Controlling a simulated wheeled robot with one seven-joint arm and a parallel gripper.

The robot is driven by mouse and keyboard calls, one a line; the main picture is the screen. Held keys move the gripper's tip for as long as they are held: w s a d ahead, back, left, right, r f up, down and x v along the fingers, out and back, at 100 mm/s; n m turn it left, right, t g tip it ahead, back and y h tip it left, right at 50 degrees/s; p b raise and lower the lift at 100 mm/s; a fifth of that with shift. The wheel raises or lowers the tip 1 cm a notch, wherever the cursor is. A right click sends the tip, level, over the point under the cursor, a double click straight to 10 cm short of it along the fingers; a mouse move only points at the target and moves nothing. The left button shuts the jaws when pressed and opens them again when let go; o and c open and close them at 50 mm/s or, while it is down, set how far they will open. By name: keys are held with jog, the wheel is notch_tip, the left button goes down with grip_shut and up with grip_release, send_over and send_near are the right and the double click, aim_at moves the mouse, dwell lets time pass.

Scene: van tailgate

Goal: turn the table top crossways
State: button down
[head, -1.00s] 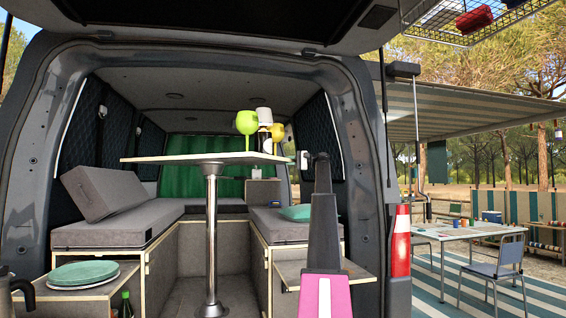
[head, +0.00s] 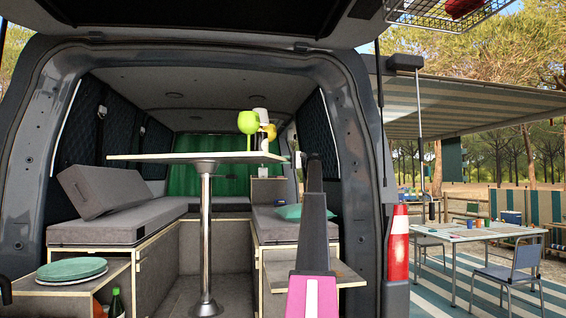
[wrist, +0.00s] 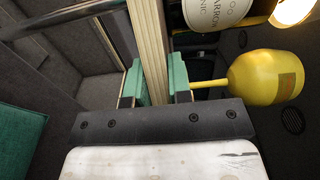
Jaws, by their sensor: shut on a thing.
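The table top (head: 180,157) is a thin pale board seen nearly edge-on, on a chrome post (head: 206,240) between the van's benches. Its longer visible extent runs left to right in the head view. A green goblet (head: 248,122), a yellow goblet (head: 270,131) and a bottle stand near its right end. In the wrist view my gripper (wrist: 156,82) is shut on the table top's layered edge (wrist: 150,35), one green pad on each face. The yellow goblet (wrist: 265,78) and the labelled bottle (wrist: 215,12) are close beside the jaws. My arm hides part of the right side in the head view.
Grey cushioned benches flank the post, the left one (head: 115,231) with a loose backrest cushion (head: 105,190). Green plates (head: 72,269) lie on a shelf at front left. The van's right door pillar (head: 355,150) is close to my arm. An outdoor table (head: 480,234) stands at right.

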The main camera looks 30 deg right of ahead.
jog(key=c, duration=1)
grip_release()
jog(key=shift+c, duration=0.2)
jog(key=shift+v, duration=3.75)
